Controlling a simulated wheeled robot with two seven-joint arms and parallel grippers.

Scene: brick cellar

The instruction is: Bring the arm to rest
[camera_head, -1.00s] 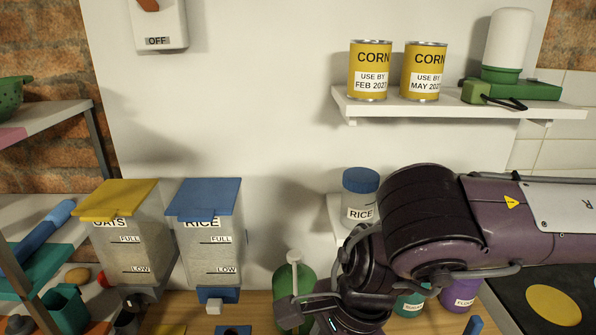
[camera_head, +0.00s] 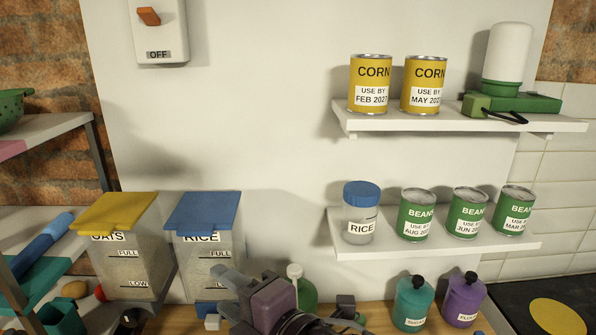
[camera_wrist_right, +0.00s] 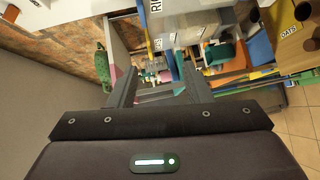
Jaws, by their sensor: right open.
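My right gripper (camera_head: 226,292) is low in the head view, in front of the wall and near the counter's back. Its two grey fingers point left and are apart with nothing between them. In the right wrist view the open fingers (camera_wrist_right: 160,75) also show, with a clear gap. Most of my right arm is below the head view's edge. My left arm and gripper are not in the head view.
A green bottle (camera_head: 306,292) stands behind my right gripper. The rice dispenser (camera_head: 207,265) and oats dispenser (camera_head: 128,268) hang left of it. A shelf (camera_head: 440,246) holds a rice jar (camera_head: 359,222) and bean cans (camera_head: 415,216). Sugar (camera_head: 411,302) and flour (camera_head: 463,297) jars stand below.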

